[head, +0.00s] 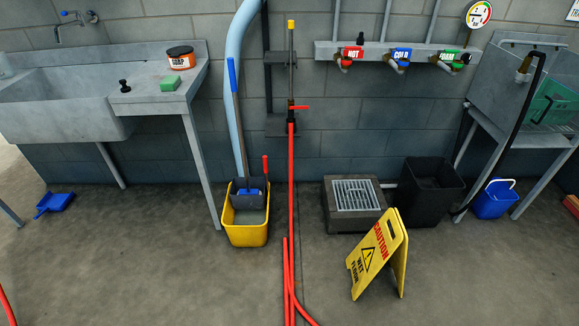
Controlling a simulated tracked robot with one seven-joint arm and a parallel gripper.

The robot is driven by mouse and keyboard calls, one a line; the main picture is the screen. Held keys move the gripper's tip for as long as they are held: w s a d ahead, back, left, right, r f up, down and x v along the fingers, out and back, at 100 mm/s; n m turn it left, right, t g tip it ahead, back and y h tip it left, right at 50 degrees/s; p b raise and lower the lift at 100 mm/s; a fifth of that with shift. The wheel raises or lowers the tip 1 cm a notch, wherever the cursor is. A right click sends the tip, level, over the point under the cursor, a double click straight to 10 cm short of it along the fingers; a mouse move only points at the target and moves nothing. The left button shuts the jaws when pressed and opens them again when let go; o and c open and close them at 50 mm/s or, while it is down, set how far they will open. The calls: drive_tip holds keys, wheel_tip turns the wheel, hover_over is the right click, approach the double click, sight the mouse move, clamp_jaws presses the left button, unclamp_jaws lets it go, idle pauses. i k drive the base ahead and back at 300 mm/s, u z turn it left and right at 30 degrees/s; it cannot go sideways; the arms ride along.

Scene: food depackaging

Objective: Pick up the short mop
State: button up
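A mop (240,130) with a blue grip at the top and a thin grey shaft stands in a yellow mop bucket (246,234) on the floor, left of centre. Its shaft leans slightly, with the top toward the left. Its lower end is at the dark wringer (241,184) on the bucket's back edge, where a blue part shows; the mop head is not clear. A short red handle (265,167) sticks up at the wringer's right side. I cannot tell whether a second mop is there. My gripper is not in view.
A red hose (291,215) runs down just right of the bucket onto the floor. A metal sink (60,110) stands left, its leg near the bucket. A yellow caution sign (370,255), floor drain (355,195) and black bin (432,192) stand right. The front floor is mostly clear.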

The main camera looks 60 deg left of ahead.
sight(230, 60)
drive_tip(key=z, duration=0.1)
drive_tip(key=i, duration=1.4)
drive_tip(key=u, duration=3.7)
drive_tip(key=i, duration=1.9)
